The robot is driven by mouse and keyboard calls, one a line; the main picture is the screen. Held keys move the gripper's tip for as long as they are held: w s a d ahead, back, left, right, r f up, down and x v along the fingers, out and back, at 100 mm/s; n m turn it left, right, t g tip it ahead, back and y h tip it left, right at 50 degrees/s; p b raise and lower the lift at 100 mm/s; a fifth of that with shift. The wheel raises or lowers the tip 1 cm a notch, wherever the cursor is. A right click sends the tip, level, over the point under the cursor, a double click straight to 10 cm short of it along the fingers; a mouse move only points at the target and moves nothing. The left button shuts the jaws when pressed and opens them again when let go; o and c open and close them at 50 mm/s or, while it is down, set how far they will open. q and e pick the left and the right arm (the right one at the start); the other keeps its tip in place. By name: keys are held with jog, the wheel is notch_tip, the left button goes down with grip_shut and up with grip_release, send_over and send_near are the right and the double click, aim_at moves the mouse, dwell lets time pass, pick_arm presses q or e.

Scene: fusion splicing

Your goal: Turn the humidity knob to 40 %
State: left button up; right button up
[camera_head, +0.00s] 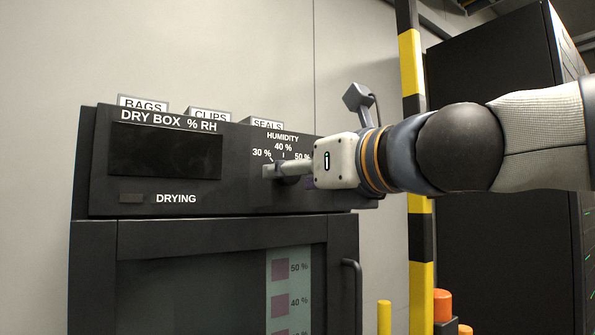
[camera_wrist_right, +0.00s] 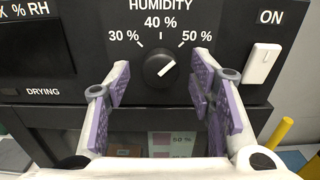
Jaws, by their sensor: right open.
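The black round humidity knob (camera_wrist_right: 160,68) is on the dry box panel, under the labels 30 %, 40 % and 50 %. Its white pointer line is tilted up to the right, toward the 50 % mark. My right gripper (camera_wrist_right: 161,80) is open, with one purple-padded finger on each side of the knob and a visible gap to it on both sides. In the head view my right gripper (camera_head: 280,171) is at the panel under the humidity scale and largely hides the knob. My left gripper is not in view.
A white switch (camera_wrist_right: 262,63) labelled ON is right of the knob. A dark display (camera_head: 166,150) is on the left of the panel. Boxes labelled BAGS, CLIPS and SEALS (camera_head: 267,124) stand on top. A door handle (camera_head: 352,295) and a yellow-black post (camera_head: 411,70) are to the right.

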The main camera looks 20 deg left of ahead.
jog(key=shift+a, duration=0.1)
jog(key=shift+c, duration=0.5)
jog(key=c, duration=1.1)
jog(key=shift+o, duration=0.2)
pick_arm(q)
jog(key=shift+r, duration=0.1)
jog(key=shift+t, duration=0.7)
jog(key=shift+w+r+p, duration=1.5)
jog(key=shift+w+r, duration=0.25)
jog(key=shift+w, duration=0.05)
pick_arm(e)
jog(key=shift+n, duration=4.4)
jog(key=shift+w, duration=0.1)
